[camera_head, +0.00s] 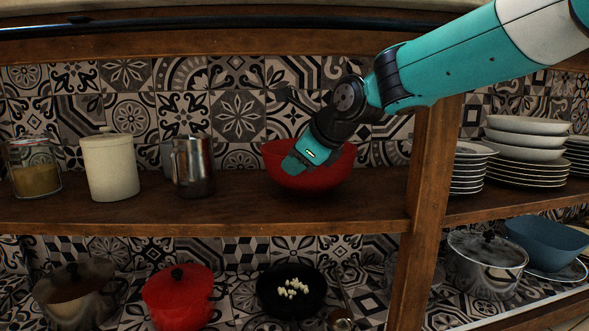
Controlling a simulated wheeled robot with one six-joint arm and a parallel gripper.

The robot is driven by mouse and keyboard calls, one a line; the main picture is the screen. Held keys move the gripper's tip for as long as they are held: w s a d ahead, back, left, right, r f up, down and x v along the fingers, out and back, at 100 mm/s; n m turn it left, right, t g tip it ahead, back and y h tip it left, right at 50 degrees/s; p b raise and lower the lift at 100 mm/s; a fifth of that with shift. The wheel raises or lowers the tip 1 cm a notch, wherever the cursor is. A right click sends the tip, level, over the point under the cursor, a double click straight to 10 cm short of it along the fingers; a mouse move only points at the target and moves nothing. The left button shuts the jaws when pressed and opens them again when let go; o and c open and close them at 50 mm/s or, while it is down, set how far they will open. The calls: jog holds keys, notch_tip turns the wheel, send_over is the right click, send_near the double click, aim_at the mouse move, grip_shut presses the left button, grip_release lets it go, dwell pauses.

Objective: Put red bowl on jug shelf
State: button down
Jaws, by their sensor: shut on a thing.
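The red bowl (325,176) is at the right part of the upper middle shelf (240,208), left of the wooden upright. It looks upright and at shelf level; whether its base touches the board I cannot tell. My gripper (296,163) reaches in from the upper right and is shut on the bowl's near left rim. The gripper hides part of the bowl's rim and inside. A metal jug (193,167) stands on the same shelf, to the left of the bowl, with a gap between them.
A white lidded canister (109,167) and a glass jar (34,168) stand further left. A wooden upright (431,170) stands close right of the bowl. Stacked plates (514,170) lie beyond it. Below are a red pot (178,296) and a black pan (291,292).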

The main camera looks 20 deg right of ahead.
jog(key=shift+f, duration=0.1)
jog(key=c, duration=0.9)
grip_release()
